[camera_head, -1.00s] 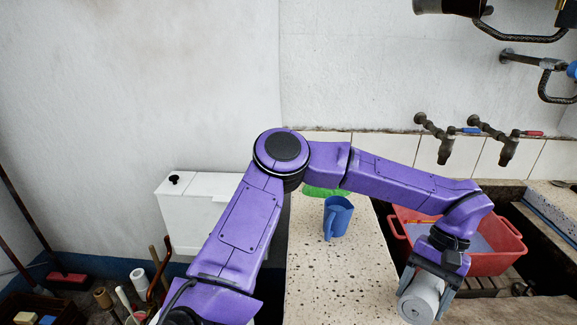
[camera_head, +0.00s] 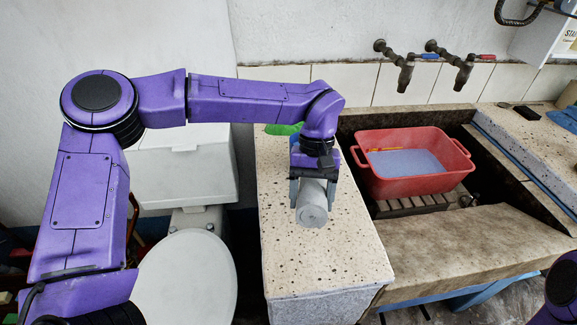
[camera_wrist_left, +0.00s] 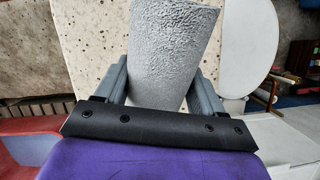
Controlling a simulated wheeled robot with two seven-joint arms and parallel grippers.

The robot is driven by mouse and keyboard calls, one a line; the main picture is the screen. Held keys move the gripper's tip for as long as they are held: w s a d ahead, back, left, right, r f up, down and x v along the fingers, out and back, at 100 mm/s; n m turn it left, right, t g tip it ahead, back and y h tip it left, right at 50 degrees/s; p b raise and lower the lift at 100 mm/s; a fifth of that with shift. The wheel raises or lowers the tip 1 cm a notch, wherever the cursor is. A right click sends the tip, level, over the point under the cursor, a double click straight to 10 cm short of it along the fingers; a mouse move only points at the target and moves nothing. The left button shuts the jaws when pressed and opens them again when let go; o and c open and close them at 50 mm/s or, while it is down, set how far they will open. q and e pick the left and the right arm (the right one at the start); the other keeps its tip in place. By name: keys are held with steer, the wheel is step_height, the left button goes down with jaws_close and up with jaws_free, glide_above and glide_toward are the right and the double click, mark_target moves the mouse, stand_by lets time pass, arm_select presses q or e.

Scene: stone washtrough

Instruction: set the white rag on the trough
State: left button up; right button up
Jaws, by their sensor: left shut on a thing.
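My left gripper (camera_head: 313,187) is shut on a rolled, pale grey-white rag (camera_head: 312,207). In the left wrist view the rough-textured roll (camera_wrist_left: 172,50) sits between the two grey fingers of the gripper (camera_wrist_left: 165,85). The roll is over the speckled stone slab (camera_head: 322,258) on the left side of the trough (camera_head: 480,245). I cannot tell whether it touches the slab. My right gripper is out of view.
A red basin (camera_head: 370,185) with bluish water stands in the trough, right of the gripper. A green item (camera_head: 283,129) lies at the slab's back. Taps (camera_head: 404,75) project from the wall. A toilet (camera_head: 185,265) stands left. The slab's front is clear.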

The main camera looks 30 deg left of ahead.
arm_select(q)
steer(key=s+d+r+n+t+y+p, duration=0.1)
steer(key=s+d+r+t+p, duration=0.2)
steer(key=d, duration=0.5)
steer(key=s+d+r+n+t+p, duration=0.15)
steer(key=d+r, duration=0.25)
steer(key=d, duration=0.4)
steer(key=p, duration=0.1)
glide_above(319, 230)
steer(key=shift+g, duration=0.45)
steer(key=f, duration=0.8)
steer(key=shift+s+d+f, duration=0.1)
steer(key=shift+d+f, duration=0.15)
steer(key=shift+f, duration=0.05)
steer(key=shift+a+f, duration=0.1)
steer(key=shift+f, duration=0.2)
step_height(319, 230, down, 4)
steer(key=shift+a+r, duration=0.1)
steer(key=shift+r, duration=0.15)
steer(key=shift+a+f, duration=0.2)
steer(key=shift+f, duration=0.05)
steer(key=shift+d+f, duration=0.1)
